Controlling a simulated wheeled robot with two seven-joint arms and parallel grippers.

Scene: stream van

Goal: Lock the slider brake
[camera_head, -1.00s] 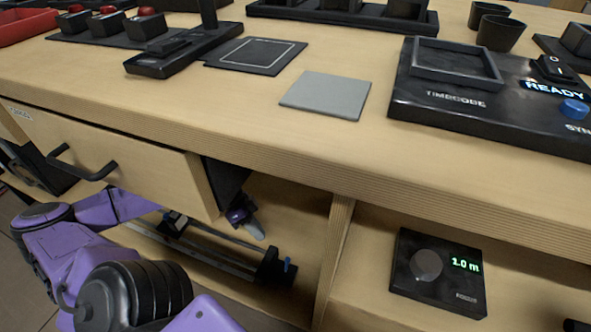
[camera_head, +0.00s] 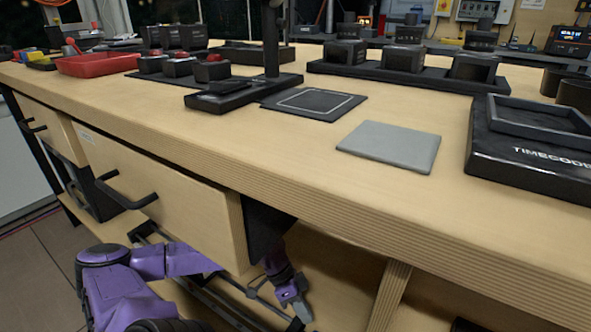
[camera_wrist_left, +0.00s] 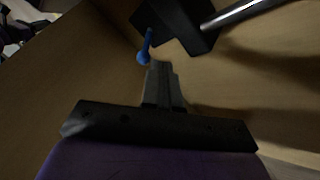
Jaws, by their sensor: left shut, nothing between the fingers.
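My left gripper (camera_head: 294,297) reaches into the open space under the desk, beside the drawer. Its fingers are shut with nothing between them. In the left wrist view, the shut fingertips (camera_wrist_left: 158,70) are right by the small blue brake lever (camera_wrist_left: 146,46). I cannot tell whether they touch it. The lever stands at the black end block (camera_wrist_left: 182,22) of the slider, and a metal rail (camera_wrist_left: 240,11) runs off to the upper right. In the head view the slider rail (camera_head: 222,306) shows only partly low under the desk, and the lever is not visible.
The drawer front (camera_head: 165,190) and the desk edge overhang my left arm. A wooden divider (camera_head: 388,297) stands right of the gripper. On the desk top are a grey pad (camera_head: 390,146), a black timecode box (camera_head: 525,165) and a red tray (camera_head: 97,64).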

